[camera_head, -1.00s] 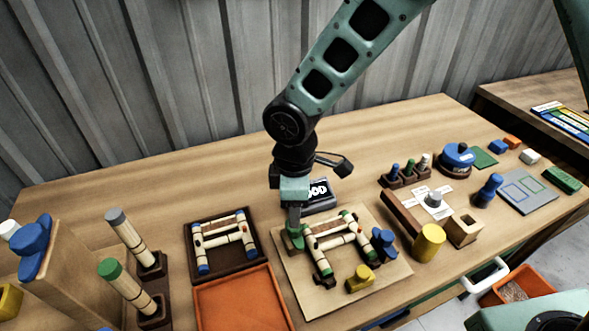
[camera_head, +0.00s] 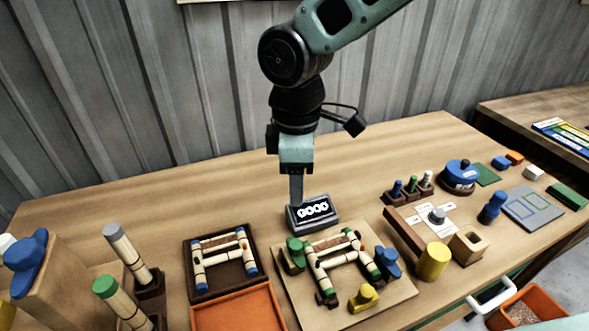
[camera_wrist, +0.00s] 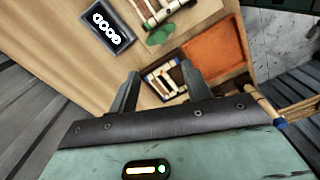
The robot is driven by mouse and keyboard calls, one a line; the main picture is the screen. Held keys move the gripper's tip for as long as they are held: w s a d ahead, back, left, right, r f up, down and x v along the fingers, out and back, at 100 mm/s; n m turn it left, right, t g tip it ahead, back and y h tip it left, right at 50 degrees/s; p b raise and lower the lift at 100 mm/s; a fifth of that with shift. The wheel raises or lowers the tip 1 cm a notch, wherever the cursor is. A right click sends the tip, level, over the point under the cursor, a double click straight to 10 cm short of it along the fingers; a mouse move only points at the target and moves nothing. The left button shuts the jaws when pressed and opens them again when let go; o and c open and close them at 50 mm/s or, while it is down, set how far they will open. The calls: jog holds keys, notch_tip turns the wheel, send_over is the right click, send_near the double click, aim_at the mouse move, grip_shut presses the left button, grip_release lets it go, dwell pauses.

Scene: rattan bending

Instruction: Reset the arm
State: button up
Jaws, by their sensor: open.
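The display also shows in the wrist view (camera_wrist: 107,27) at the upper left. The wooden bending board (camera_head: 350,305) with a bamboo-like frame (camera_head: 338,260), green, blue and yellow pieces stands in front of my gripper, apart from it. A dark tray (camera_head: 222,285) with a similar frame lies to the left.
An orange tray (camera_head: 238,308) lies at the front. Upright rods (camera_head: 130,250) and a wooden block with a blue knob (camera_head: 27,250) stand at left. A yellow cylinder (camera_head: 432,261), pegs and a blue round tool (camera_head: 458,176) crowd the right. The table's back strip is clear.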

jog(key=s+d+m, duration=0.4)
jog(key=s+d, duration=0.1)
jog(key=s, duration=0.4)
jog(key=s+d+m, duration=0.5)
jog(key=s, duration=0.3)
jog(key=shift+s+r+y, duration=0.2)
jog(key=shift+s+y, duration=0.1)
jog(key=shift+s, duration=0.1)
